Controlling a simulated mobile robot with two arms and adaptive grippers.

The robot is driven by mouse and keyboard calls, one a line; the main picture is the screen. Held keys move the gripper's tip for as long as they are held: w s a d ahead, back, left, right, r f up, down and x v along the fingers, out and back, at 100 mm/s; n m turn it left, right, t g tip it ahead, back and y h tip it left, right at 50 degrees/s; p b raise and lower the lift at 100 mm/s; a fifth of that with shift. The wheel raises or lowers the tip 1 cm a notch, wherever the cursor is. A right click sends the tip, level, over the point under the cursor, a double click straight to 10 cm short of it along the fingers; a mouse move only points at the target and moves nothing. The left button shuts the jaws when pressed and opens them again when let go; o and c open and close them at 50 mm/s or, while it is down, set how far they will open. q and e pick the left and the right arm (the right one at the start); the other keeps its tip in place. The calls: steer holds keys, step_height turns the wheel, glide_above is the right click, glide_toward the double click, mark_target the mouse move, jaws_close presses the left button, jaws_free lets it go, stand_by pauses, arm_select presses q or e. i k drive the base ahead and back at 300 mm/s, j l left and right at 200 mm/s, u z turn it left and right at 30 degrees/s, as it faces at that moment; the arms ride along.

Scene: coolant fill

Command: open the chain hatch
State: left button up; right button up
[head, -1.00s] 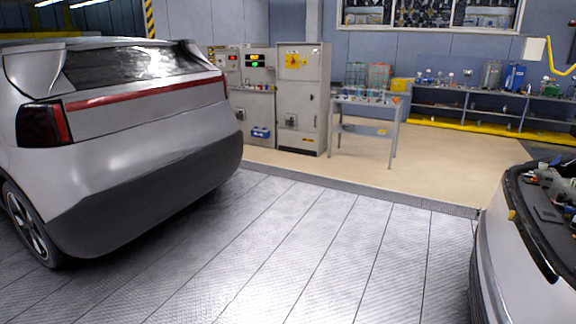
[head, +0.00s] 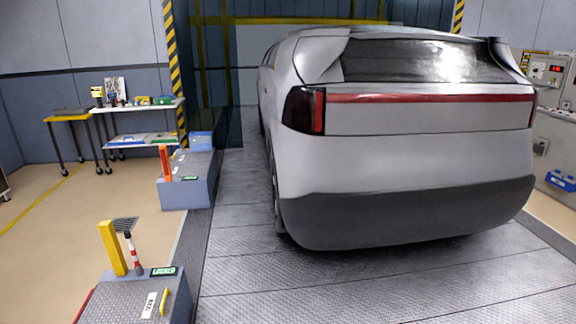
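A low grey box with a tread-plate top (head: 118,297) stands at the lower left, cut off by the bottom edge. On it are a small yellow handle (head: 164,302), a white label (head: 149,305) and a small green-lettered display (head: 163,271) that seems to read "LOCKED". A yellow post (head: 112,248) and a red-and-white striped lever (head: 133,252) stand upright at its far end. I cannot tell for sure whether the plate with the handle is the chain hatch; no raised lid shows. Neither of my grippers is in view.
A silver car (head: 415,150) stands on the metal-plate floor (head: 240,240), right of the box. A similar grey box (head: 187,190) is farther back. A shelf table (head: 140,108) stands at the left wall.

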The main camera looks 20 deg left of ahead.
mark_target(146, 301)
steer(key=i+j+u, duration=0.35)
steer(key=i, duration=0.25)
steer(key=i+u, duration=0.35)
steer(key=i, duration=0.25)
steer(key=i+l+u, duration=0.3)
steer(key=i, duration=0.35)
steer(key=i+u, duration=0.45)
steer(key=i+l+u, duration=0.1)
steer(key=i+u, duration=0.35)
steer(key=i, duration=0.15)
